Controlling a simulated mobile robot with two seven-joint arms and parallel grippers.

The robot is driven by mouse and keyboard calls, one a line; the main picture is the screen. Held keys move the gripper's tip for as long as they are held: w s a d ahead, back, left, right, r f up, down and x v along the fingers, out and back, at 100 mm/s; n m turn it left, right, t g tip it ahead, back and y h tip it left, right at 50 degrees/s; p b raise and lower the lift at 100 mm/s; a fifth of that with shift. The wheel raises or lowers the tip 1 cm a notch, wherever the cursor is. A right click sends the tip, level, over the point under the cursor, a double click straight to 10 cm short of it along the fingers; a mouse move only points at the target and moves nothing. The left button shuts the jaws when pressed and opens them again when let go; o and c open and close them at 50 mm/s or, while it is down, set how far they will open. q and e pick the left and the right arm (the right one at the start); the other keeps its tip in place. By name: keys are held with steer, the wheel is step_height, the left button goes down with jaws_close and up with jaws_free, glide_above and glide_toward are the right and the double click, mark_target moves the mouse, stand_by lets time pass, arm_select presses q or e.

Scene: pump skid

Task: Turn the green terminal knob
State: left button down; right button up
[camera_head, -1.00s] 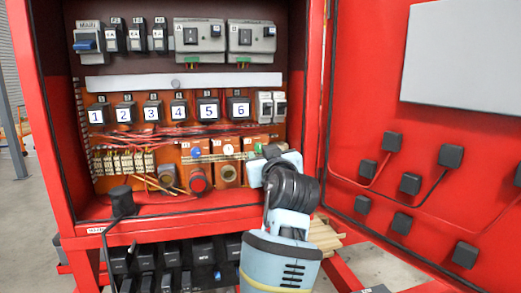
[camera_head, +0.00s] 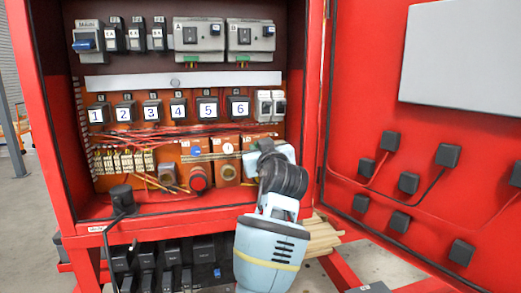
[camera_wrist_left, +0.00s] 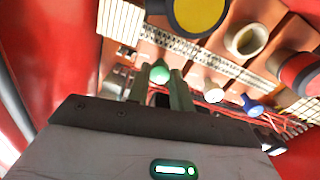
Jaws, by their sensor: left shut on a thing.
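The green terminal knob (camera_wrist_left: 160,72) shows between the fingertips of my left gripper (camera_wrist_left: 159,84) in the left wrist view. The gripper is shut on it. In the head view my left gripper (camera_head: 267,150) reaches the right end of the lower row of controls in the red cabinet (camera_head: 190,229). There the gripper and wrist cover the green knob. My right gripper is in neither current view.
Left of the gripper are a beige ring-shaped control (camera_head: 228,172), a red knob (camera_head: 198,179) and a small blue knob (camera_head: 195,151). A yellow-faced knob (camera_wrist_left: 198,14) is close by in the wrist view. The open red door (camera_head: 420,150) stands to the right.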

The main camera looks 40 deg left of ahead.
arm_select(q)
steer(key=shift+r+m+p, duration=0.2)
steer(key=shift+m+p, duration=0.3)
steer(key=shift+p, duration=0.05)
steer(key=m+p, duration=0.1)
steer(key=m, duration=0.1)
steer(key=m+p, duration=0.4)
steer(key=shift+s+r+m, duration=0.1)
steer(key=shift+r+m, duration=0.15)
steer(key=shift+m, duration=0.05)
steer(key=shift+m+p, duration=0.3)
steer(key=shift+m, duration=0.1)
steer(key=shift+f+m+p, duration=0.15)
steer(key=shift+m+p, duration=0.15)
steer(key=shift+m, duration=0.6)
steer(key=shift+f+m, duration=0.15)
steer(key=shift+m, duration=0.85)
steer(key=m, duration=0.5)
arm_select(e)
steer(key=w+d+r+t, duration=0.1)
steer(key=w+r+t, duration=0.1)
steer(key=w+r, duration=0.5)
step_height(320, 180, up, 3)
steer(key=shift+f, duration=0.15)
arm_select(q)
steer(key=shift+f+m+g, duration=0.1)
steer(key=shift+m+g, duration=0.2)
